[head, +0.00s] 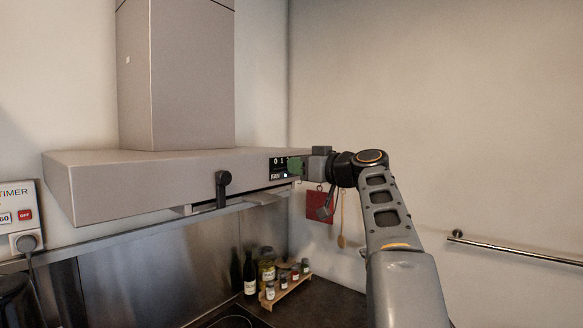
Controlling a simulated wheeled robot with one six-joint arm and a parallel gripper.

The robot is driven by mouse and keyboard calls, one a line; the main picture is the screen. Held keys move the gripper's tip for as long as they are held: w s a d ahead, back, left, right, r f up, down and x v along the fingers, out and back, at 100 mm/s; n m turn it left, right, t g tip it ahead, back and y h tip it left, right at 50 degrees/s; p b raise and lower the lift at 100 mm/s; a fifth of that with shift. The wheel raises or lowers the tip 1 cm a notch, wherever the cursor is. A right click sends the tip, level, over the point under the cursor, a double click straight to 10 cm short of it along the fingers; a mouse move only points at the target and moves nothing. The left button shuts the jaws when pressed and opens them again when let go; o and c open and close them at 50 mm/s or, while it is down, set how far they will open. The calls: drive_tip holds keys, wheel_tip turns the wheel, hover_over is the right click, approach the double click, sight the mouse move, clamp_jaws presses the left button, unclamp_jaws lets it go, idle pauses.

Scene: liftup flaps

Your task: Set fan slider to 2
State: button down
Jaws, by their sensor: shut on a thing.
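The fan slider panel (278,168) is a small black plate on the front of the grey range hood, near its right end. It shows "0 1" along the top and "FAN" below; the rest of its scale is covered. My gripper (298,166) is at the right part of the panel, with its green-tipped fingers against it. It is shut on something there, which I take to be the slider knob. The knob itself is hidden behind the fingers, so its exact setting cannot be read.
The hood (140,185) spans the left, with a black handle (223,188) on its front. A rack of spice jars (287,287) and bottles (249,273) stand below. A red cloth (319,206) and wooden spoon (341,240) hang behind. A rail (515,249) runs along the right wall.

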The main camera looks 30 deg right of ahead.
drive_tip(key=c, duration=1.1)
unclamp_jaws()
drive_tip(key=shift+a, duration=0.25)
drive_tip(key=shift+s, duration=0.1)
drive_tip(key=b+v, duration=0.4)
drive_tip(key=v, duration=0.9)
drive_tip(key=shift+s+d, duration=0.25)
drive_tip(key=shift+s, duration=0.1)
